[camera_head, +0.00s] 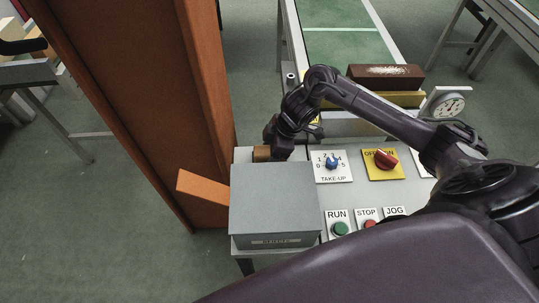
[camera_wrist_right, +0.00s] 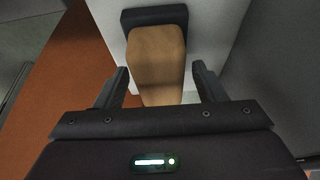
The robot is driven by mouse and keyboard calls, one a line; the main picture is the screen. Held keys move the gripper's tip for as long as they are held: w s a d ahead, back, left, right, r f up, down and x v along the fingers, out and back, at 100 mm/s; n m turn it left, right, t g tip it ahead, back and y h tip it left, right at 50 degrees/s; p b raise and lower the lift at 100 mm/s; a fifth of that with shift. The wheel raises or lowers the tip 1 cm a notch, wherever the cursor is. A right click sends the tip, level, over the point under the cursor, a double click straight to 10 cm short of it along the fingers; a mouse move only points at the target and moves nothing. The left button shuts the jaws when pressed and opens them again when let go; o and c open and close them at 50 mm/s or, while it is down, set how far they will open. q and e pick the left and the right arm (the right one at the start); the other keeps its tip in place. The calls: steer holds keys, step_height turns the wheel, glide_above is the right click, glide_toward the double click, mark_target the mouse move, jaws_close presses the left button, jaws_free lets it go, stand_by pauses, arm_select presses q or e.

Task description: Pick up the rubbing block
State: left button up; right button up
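The rubbing block is a tan wooden block (camera_wrist_right: 157,60) with a dark pad (camera_wrist_right: 153,16) at its far end, seen in the right wrist view. In the head view a small brown part of it (camera_head: 261,153) shows at the back left of the grey console, beside my right gripper (camera_head: 272,140). In the right wrist view my right gripper (camera_wrist_right: 160,82) has its fingers apart, one on each side of the block. A gap shows on the right side; the left finger is very close to it. My left gripper is not in view.
A grey box (camera_head: 272,200) stands just in front of the block on the console. A rust-brown panel (camera_head: 130,80) rises to the left. Switch plates (camera_head: 332,167) and (camera_head: 383,163) labelled knobs lie to the right, with a dial gauge (camera_head: 447,104) and dark brick (camera_head: 385,77) behind.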

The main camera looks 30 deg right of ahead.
steer(key=shift+w, duration=0.1)
steer(key=c, duration=1.1)
steer(key=shift+r, duration=0.1)
steer(key=shift+r, duration=0.55)
step_height(320, 180, up, 5)
steer(key=shift+r, duration=0.1)
step_height(320, 180, up, 14)
steer(key=p, duration=0.3)
steer(key=shift+f+p, duration=0.2)
steer(key=shift+p, duration=0.15)
steer(key=o, duration=0.5)
steer(key=shift+c, duration=1.1)
steer(key=shift+f, duration=0.1)
